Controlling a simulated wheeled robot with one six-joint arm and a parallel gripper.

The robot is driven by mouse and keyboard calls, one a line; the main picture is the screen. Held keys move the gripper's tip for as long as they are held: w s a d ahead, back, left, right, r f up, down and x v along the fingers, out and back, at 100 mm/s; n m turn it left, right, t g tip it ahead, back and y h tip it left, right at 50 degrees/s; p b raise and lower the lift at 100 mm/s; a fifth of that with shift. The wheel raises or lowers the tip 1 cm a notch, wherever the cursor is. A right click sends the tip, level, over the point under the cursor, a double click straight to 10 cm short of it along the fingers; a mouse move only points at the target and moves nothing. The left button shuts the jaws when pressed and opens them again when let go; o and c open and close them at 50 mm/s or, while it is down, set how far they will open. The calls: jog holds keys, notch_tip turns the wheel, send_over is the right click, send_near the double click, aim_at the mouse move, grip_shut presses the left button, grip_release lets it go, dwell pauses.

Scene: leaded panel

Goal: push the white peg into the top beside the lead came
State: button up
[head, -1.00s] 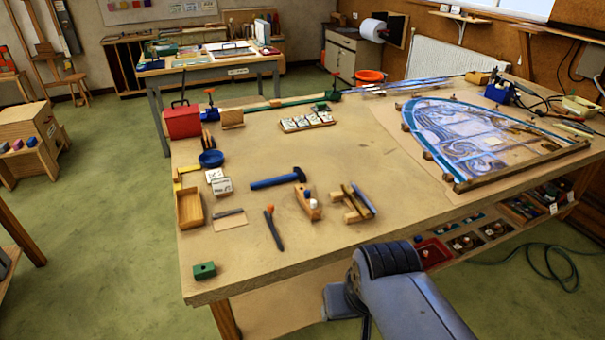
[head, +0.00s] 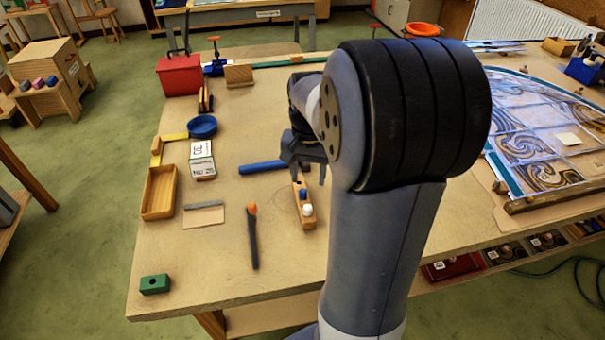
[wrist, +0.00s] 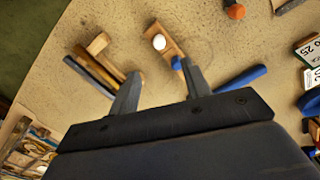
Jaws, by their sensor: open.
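The white peg (head: 307,210) stands in a wooden block (head: 309,224) on the bench, with a blue peg behind it. In the wrist view the white peg (wrist: 159,41) shows as a pale round top on the block (wrist: 169,45). My gripper (head: 309,172) is open and empty over the far end of the block. In the wrist view its fingertips (wrist: 161,72) are apart, with the block beyond them. The leaded panel (head: 545,150) lies at the right; its left part is hidden behind my arm. I cannot single out the lead came.
A blue-handled hammer (head: 262,167), an orange-tipped tool (head: 253,235) and a wooden tray (head: 159,191) lie left of the block. Wooden-handled tools (wrist: 97,66) lie beside the block in the wrist view. A green block (head: 155,284) sits at the near left corner.

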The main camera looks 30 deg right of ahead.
aim_at(308, 207)
notch_tip(308, 207, down, 10)
jog(key=shift+s+f+p, duration=0.1)
jog(key=shift+s+p, duration=0.05)
jog(key=shift+p, duration=0.35)
jog(key=shift+c, duration=0.6)
grip_shut()
